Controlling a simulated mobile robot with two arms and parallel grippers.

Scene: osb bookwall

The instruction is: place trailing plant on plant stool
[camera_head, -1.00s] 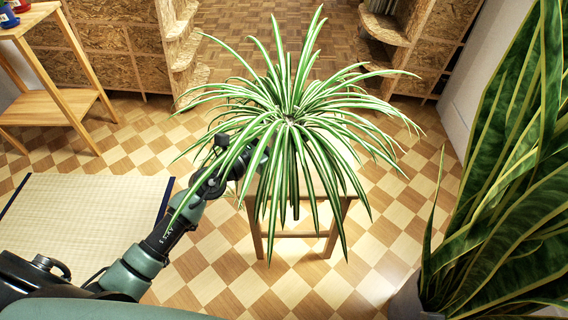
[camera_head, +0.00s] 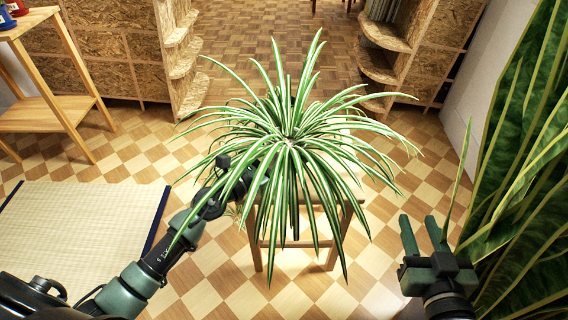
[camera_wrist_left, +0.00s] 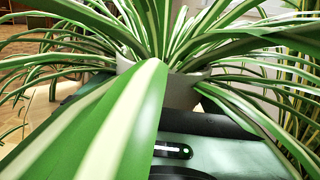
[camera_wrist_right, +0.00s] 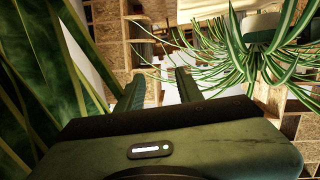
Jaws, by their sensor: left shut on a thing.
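The trailing plant (camera_head: 290,140), with long green-and-white striped leaves, is in the middle of the head view. Its pale pot (camera_wrist_left: 185,88) shows in the left wrist view, close to my gripper; in the head view leaves mostly cover it. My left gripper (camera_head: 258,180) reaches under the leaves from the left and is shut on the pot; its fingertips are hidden. The wooden plant stool (camera_head: 333,245) stands behind and below the leaves. I cannot tell whether the pot touches its seat. My right gripper (camera_head: 422,226) is open and empty, right of the stool.
A large broad-leaved plant (camera_head: 530,170) fills the right edge, close to my right gripper. A pale mat (camera_head: 80,235) lies at the left. A wooden shelf stand (camera_head: 50,110) is at the upper left. Chipboard shelving (camera_head: 105,70) lines the back. Checkered floor around the stool is clear.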

